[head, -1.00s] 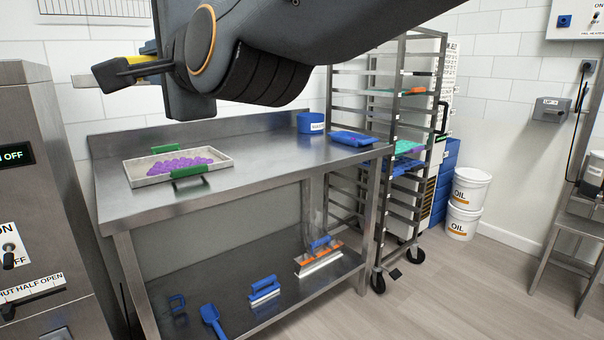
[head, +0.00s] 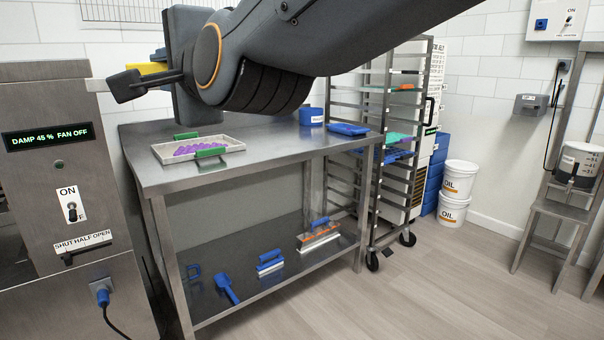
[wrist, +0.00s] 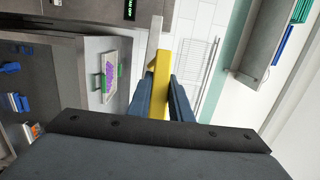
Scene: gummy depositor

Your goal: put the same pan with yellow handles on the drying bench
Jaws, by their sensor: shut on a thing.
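My gripper (wrist: 162,98) is shut on a yellow handle (wrist: 160,72) in the wrist view. The yellow handle also shows beside my dark gripper in the head view (head: 150,68). A pale strip of the pan (wrist: 154,38) shows beyond the handle; most of the pan is hidden. The pan is held up in the air, above bench height. A steel bench (head: 270,155) stands below and beyond. On its left part sits another pan (head: 230,149) with green handles and purple gummies.
A steel machine (head: 85,165) with a display and switch stands at the left. A blue tub (head: 311,117) and blue tray (head: 348,129) occupy the bench's right end. A rack trolley (head: 375,210) and oil buckets (head: 458,180) stand right. The bench middle and front floor are clear.

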